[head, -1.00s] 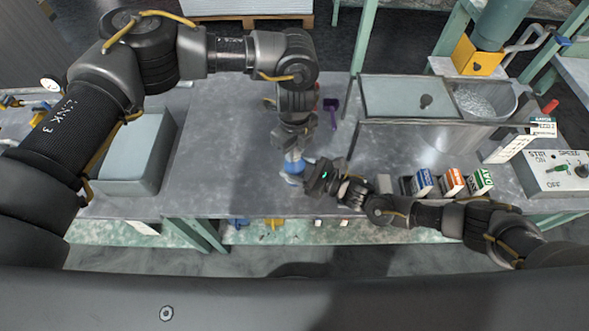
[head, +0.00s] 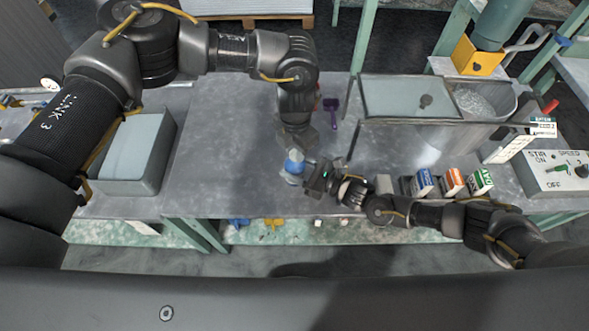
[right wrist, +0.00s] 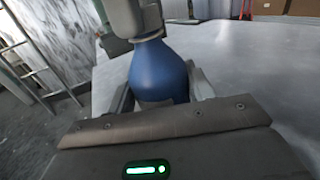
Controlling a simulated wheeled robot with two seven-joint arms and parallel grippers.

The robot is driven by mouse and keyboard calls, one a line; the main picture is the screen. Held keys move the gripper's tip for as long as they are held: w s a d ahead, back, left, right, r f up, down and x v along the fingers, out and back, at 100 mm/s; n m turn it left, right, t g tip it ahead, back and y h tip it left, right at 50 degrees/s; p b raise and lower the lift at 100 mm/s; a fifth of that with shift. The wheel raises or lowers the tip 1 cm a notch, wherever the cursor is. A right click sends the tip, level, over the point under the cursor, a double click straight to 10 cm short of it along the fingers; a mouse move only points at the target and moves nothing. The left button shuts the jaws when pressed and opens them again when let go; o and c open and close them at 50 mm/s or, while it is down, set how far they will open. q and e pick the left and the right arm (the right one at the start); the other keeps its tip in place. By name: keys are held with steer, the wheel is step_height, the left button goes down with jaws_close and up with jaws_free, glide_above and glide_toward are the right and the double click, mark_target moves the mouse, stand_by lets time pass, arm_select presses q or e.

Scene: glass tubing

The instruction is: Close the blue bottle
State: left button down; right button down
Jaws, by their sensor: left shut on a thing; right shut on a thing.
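The blue bottle (head: 293,168) stands upright near the front edge of the metal table. In the right wrist view its rounded blue body (right wrist: 158,72) sits between the fingers of my right gripper (right wrist: 160,92). My right gripper (head: 306,177) comes in from the right and is shut on the bottle. My left gripper (head: 295,150) points down from above and is shut at the bottle's top. It also shows in the right wrist view (right wrist: 138,28), directly over the bottle's neck. The cap is mostly hidden by the left fingers, so its seating cannot be told.
A grey bin (head: 140,155) stands at the left. Small labelled boxes (head: 452,182) stand to the right, with a metal basin (head: 415,135) behind them. A purple tool (head: 331,110) lies behind the bottle. The table left of the bottle is clear.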

arm_select(q)
steer(key=c, duration=1.1)
jaws_free()
steer(key=shift+r, duration=0.1)
step_height(320, 180, up, 12)
steer(key=shift+f, duration=0.1)
arm_select(e)
steer(key=shift+c, duration=2.4)
jaws_free()
arm_select(q)
steer(key=shift+f+b, duration=0.65)
arm_select(e)
steer(key=v, duration=1.1)
